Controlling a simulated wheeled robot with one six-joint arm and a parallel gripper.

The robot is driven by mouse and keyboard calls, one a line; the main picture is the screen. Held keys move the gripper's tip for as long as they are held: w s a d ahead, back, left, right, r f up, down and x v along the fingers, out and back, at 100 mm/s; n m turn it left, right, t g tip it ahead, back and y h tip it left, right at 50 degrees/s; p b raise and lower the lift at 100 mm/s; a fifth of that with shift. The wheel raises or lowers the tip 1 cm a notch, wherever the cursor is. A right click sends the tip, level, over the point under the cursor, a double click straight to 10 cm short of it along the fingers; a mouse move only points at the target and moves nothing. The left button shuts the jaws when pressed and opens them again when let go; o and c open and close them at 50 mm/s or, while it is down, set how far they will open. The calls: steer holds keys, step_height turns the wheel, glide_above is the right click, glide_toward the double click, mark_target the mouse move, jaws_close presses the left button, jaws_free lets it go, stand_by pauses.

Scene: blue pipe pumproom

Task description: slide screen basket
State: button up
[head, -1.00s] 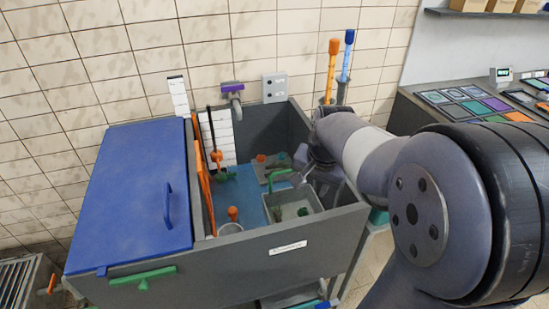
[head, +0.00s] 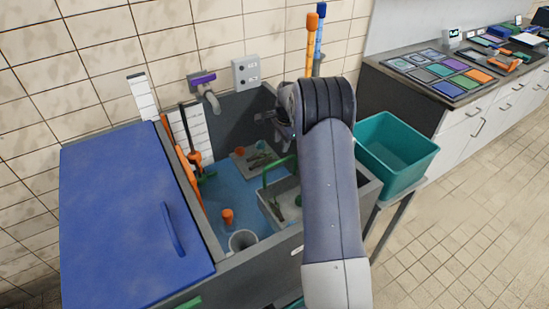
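The screen basket appears to be the grey, open box (head: 269,215) with a green bail handle (head: 266,172), inside the right part of the grey tank (head: 262,262). Some dark green bits lie in it. My forearm hides its right side. My gripper (head: 266,119) is above the back right of the tank, behind and above the basket and apart from it. The gripper is small and dark here, so I cannot tell how far its fingers are apart. I see nothing held in it.
A blue lid (head: 125,220) covers the tank's left part. A white cup (head: 243,240), an orange-topped piece (head: 227,216) and a grey tray (head: 257,160) sit inside. A teal bin (head: 398,150) stands right of the tank. A purple-handled tap (head: 203,82) is on the wall.

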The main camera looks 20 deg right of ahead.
mark_target(278, 162)
steer(key=f, duration=0.3)
steer(key=w+f+p, duration=0.1)
steer(key=f, duration=0.2)
steer(key=w+f+p, duration=0.1)
steer(key=f, duration=0.3)
steer(key=shift+a, duration=0.2)
steer(key=shift+c, duration=0.3)
jaws_close()
